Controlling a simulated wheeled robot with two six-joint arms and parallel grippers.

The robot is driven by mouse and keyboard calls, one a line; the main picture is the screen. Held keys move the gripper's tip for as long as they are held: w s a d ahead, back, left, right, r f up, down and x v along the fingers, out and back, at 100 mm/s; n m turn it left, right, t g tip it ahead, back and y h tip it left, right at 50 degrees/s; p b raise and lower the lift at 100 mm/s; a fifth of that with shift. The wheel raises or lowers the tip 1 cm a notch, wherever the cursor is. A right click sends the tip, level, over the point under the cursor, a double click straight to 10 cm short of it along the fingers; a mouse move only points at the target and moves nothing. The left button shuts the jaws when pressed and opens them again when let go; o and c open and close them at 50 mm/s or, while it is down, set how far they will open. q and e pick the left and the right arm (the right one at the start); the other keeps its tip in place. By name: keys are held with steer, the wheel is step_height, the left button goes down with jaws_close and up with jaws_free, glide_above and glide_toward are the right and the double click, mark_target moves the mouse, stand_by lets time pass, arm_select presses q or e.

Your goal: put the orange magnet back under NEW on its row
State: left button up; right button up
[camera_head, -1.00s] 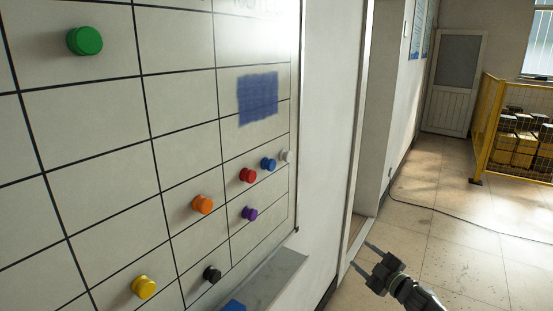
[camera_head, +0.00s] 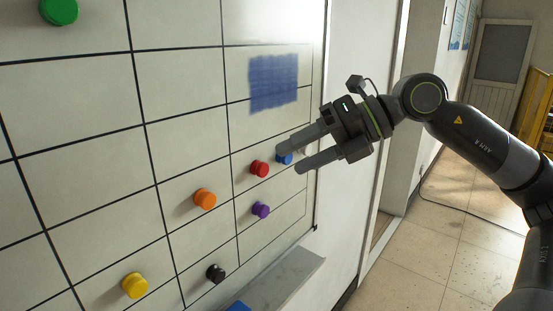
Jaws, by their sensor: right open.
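The orange magnet (camera_head: 204,198) sits on the whiteboard (camera_head: 95,165), in a middle-column cell near that cell's right side. My right gripper (camera_head: 289,157) is open in front of the board's right column. Its two fingers point left, to the right of the orange magnet and apart from it. The blue magnet (camera_head: 285,158) shows partly between the fingers; I cannot tell whether they touch it. The white magnet is hidden behind the gripper. The column headings, including NEW, are out of view. My left gripper is not in view.
The red magnet (camera_head: 259,169) and purple magnet (camera_head: 261,210) are close right of the orange one. The black (camera_head: 215,273), yellow (camera_head: 134,285) and green (camera_head: 59,11) magnets are farther off. A ledge (camera_head: 270,284) runs below the board. A blue ink patch (camera_head: 273,82) marks the right column.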

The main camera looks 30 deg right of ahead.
steer(key=shift+p+x, duration=0.9)
steer(key=shift+x, duration=0.35)
steer(key=p, duration=0.3)
glide_toward(212, 198)
steer(key=shift+x, duration=1.75)
steer(key=shift+p+x, duration=0.9)
steer(key=shift+x, duration=2.05)
steer(key=c, duration=1)
steer(key=s, duration=0.2)
steer(key=s+d, duration=0.1)
steer(key=s, duration=0.1)
steer(key=s+d+p, duration=0.1)
steer(key=s, duration=0.1)
steer(key=shift+s+d, duration=0.25)
steer(key=shift+s, duration=0.05)
